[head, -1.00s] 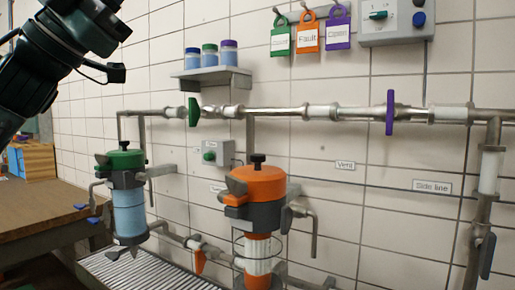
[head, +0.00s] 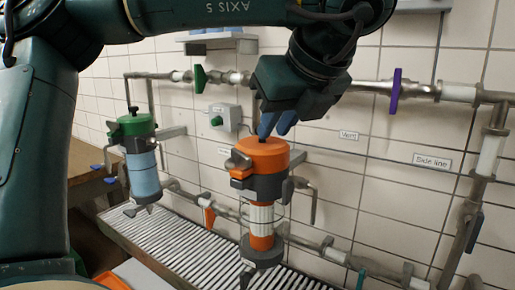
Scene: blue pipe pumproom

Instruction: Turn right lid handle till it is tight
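The right filter housing has an orange lid (head: 266,150) with a small black knob on top and a grey-brown lever-like handle (head: 238,160) on its left side. My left gripper (head: 274,130) points down just above this lid, its blue fingers close to the black knob and partly hiding it. I cannot tell whether the fingers touch the knob or how far apart they are. The lever-like handle is clear of the fingers. The left housing has a green lid (head: 134,125) with a blue body below. My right gripper is not in view.
A metal pipe with a green valve handle (head: 199,79) and a purple one (head: 395,90) runs behind my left gripper. A small grey box (head: 224,118) is on the wall. A slatted grate (head: 170,235) lies below the housings. A wooden table (head: 84,165) stands at left.

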